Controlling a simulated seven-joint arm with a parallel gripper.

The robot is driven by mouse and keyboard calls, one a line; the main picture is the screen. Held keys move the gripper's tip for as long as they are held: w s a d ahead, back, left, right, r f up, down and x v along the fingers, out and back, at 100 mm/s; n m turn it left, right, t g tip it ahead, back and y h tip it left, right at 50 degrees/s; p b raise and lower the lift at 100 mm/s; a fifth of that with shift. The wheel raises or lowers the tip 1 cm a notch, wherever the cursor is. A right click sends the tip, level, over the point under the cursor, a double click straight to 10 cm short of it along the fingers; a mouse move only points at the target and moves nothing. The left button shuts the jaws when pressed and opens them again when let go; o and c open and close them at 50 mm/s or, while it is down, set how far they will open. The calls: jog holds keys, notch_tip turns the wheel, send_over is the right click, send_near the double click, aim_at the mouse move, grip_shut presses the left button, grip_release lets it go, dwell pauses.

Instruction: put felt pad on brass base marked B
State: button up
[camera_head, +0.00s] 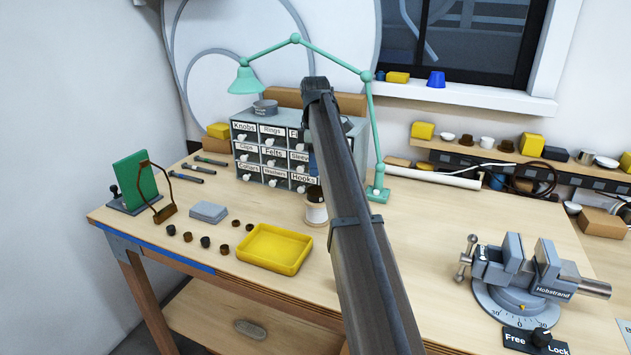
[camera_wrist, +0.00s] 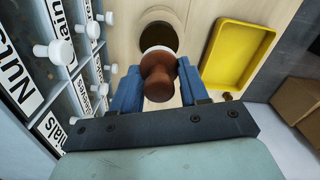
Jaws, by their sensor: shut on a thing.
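My gripper (camera_wrist: 158,88) has blue fingers shut on a reddish-brown, knob-shaped piece (camera_wrist: 158,74). A pale rim shows at the far side of this piece. Beyond it in the wrist view is a dark round opening or disc with a tan rim (camera_wrist: 157,37); I cannot tell which. In the head view my arm hides most of the gripper, and a white, round pot-like thing (camera_head: 317,214) with a dark top stands just below, beside the drawer cabinet. I cannot make out a felt pad or a brass base marked B.
A yellow tray (camera_head: 275,248) lies empty, with several small dark round pieces (camera_head: 205,242) to its left. The labelled drawer cabinet (camera_head: 268,150), including a "Felts" drawer, stands close behind. A green lamp (camera_head: 245,80) reaches over it. A vise (camera_head: 525,275) stands at right.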

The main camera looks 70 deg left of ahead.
aim_at(315, 190)
jog(key=shift+f, duration=2.65)
jog(key=shift+f, duration=0.15)
jog(key=o, duration=1)
jog(key=shift+o, duration=0.2)
notch_tip(315, 190, up, 12)
jog(key=shift+r, duration=0.2)
